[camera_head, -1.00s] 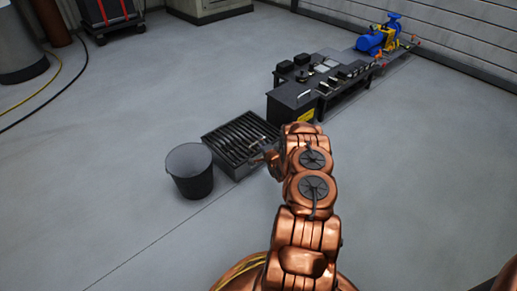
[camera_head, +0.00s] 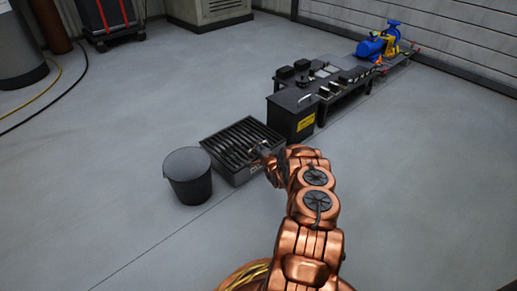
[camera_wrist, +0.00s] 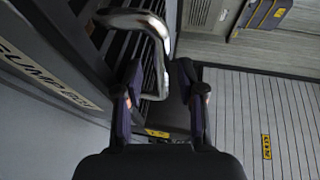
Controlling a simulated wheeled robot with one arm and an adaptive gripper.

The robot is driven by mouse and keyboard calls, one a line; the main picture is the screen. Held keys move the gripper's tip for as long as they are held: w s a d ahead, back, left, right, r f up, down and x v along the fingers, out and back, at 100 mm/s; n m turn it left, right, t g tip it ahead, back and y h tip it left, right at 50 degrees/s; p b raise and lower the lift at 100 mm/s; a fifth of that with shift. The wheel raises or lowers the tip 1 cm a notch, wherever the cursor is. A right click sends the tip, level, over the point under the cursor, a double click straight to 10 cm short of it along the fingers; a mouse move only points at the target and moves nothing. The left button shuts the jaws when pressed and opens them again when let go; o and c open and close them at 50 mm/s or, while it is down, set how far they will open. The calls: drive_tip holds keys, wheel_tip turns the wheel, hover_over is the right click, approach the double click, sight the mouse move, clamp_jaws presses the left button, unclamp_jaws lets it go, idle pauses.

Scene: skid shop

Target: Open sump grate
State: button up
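The sump grate (camera_head: 236,138) is a dark slatted panel lying flat on top of a low black box, and it looks closed. In the wrist view its slats (camera_wrist: 118,48) show beside a bent silver handle (camera_wrist: 163,45). The box front (camera_wrist: 45,75) carries a pale label reading SUMP. My gripper (camera_head: 262,155) is at the right front edge of the box. In the wrist view my gripper (camera_wrist: 160,82) has its fingers apart, with part of the handle between them. Whether either finger touches the handle I cannot tell.
A dark grey bucket (camera_head: 188,176) stands close to the left of the sump box. A black cabinet (camera_head: 291,115) with a yellow label stands behind right, before a low bench (camera_head: 350,90) with small parts. A blue pump (camera_head: 378,45) is farther back. Open floor lies in front and left.

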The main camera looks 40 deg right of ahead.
drive_tip(key=shift+w+d, duration=0.25)
drive_tip(key=shift+w, duration=0.25)
drive_tip(key=shift+c, duration=0.3)
clamp_jaws()
